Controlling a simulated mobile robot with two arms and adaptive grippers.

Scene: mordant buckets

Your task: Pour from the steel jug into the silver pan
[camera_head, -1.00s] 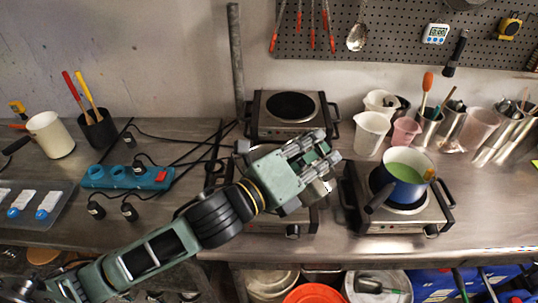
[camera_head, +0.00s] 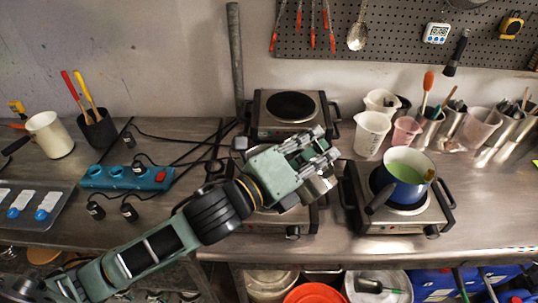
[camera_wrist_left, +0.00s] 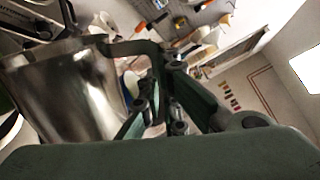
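My left gripper (camera_head: 326,152) is over the front left hot plate, left of the blue pot. The steel jug (camera_head: 318,186) shows partly below and behind its fingers. In the left wrist view the shiny jug (camera_wrist_left: 65,92) fills the left side, and its handle runs to my left fingers (camera_wrist_left: 165,105), which are closed around it. The jug is off the bench; its contents and exact tilt are hidden. I cannot make out a silver pan; the arm covers much of the front left hot plate (camera_head: 268,222). My right gripper is out of view.
A blue pot (camera_head: 405,190) with green liquid stands on the right hot plate (camera_head: 400,222), its dark handle towards the front left. An empty hot plate (camera_head: 290,108) is behind. White and pink beakers (camera_head: 371,134) stand at the back. A blue power strip (camera_head: 128,177) with cables lies left.

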